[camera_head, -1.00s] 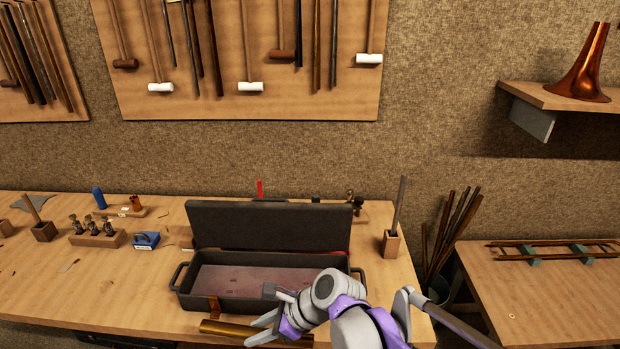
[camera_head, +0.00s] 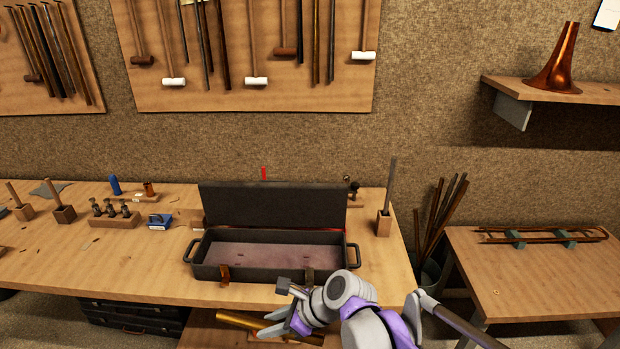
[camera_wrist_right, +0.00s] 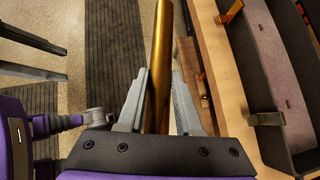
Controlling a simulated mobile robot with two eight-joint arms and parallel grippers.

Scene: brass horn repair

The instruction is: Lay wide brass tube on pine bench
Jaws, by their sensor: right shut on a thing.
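The wide brass tube (camera_head: 240,320) is a gold-coloured pipe, held roughly level and slightly tilted just in front of the long wooden bench's front edge. My right gripper (camera_head: 281,314) is shut on it. In the right wrist view, the tube (camera_wrist_right: 162,40) runs away between the two fingers, clear of the bench beside it. The long pine-coloured bench (camera_head: 130,270) carries an open dark case; a smaller pine-coloured bench (camera_head: 520,285) stands at the right.
The open dark case (camera_head: 215,272) has a pinkish lining and is empty. Valves in a block (camera_head: 115,220), a blue box (camera_head: 159,221) and a rod in a block (camera_head: 384,222) stand on the long bench. The smaller bench holds thin tubing on green supports (camera_head: 565,238); its front is clear.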

